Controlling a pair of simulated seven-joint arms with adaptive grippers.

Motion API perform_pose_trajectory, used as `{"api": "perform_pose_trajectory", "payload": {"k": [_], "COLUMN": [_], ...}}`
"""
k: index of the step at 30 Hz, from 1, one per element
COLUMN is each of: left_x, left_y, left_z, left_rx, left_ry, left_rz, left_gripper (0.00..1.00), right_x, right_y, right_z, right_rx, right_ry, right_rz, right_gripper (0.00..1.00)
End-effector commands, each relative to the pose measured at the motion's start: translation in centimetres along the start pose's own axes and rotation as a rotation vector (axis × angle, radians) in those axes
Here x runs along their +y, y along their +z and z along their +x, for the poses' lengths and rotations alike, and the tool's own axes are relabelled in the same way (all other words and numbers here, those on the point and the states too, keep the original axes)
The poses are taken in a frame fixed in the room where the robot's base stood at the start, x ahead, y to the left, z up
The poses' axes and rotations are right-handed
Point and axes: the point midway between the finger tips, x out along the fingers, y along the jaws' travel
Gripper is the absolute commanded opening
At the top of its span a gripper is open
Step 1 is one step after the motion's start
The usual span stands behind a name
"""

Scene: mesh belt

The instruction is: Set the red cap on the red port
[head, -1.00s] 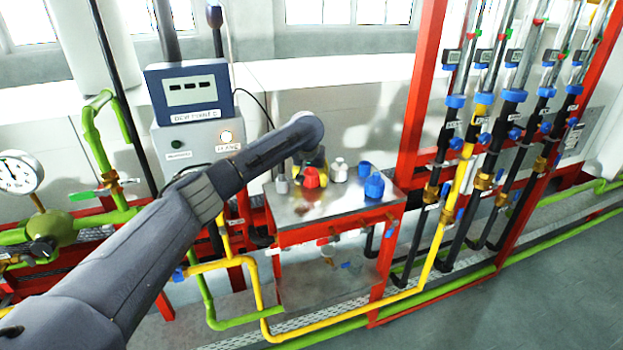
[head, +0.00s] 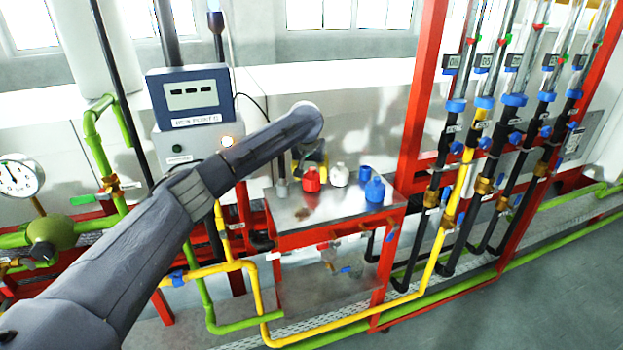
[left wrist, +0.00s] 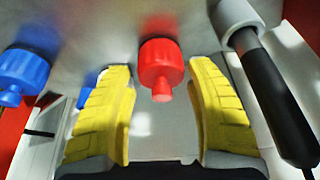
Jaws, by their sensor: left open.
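The red piece (head: 311,179) stands on the metal bench top, left of the white piece (head: 340,175). In the left wrist view the red piece (left wrist: 160,68) has a wide body and a narrower knob, and lies between and just beyond the yellow fingers. My left gripper (head: 314,163) is open just above and behind it in the head view. In the left wrist view its two yellow fingers (left wrist: 165,110) are apart, with a gap on both sides of the red piece. I cannot pick out a separate red port. My right gripper is not in view.
Two blue pieces (head: 375,190) stand right of the white piece; a blue one (left wrist: 24,72) shows in the wrist view. A grey fitting (head: 282,188) stands close left of the red piece. Vertical pipes (head: 470,150) rise right of the bench (head: 325,208). The bench's front is clear.

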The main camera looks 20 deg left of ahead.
Motion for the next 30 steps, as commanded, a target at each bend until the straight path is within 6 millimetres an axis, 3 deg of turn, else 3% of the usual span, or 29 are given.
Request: {"api": "perform_pose_trajectory", "payload": {"k": [30], "left_x": [0.0], "left_y": [0.0], "left_z": [-6.2], "left_rx": [0.0], "left_ry": [0.0], "left_rz": [-0.001], "left_gripper": [0.56], "right_x": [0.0], "right_y": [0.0], "right_z": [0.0], "right_rx": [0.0], "right_ry": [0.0], "right_rz": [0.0], "right_gripper": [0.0]}}
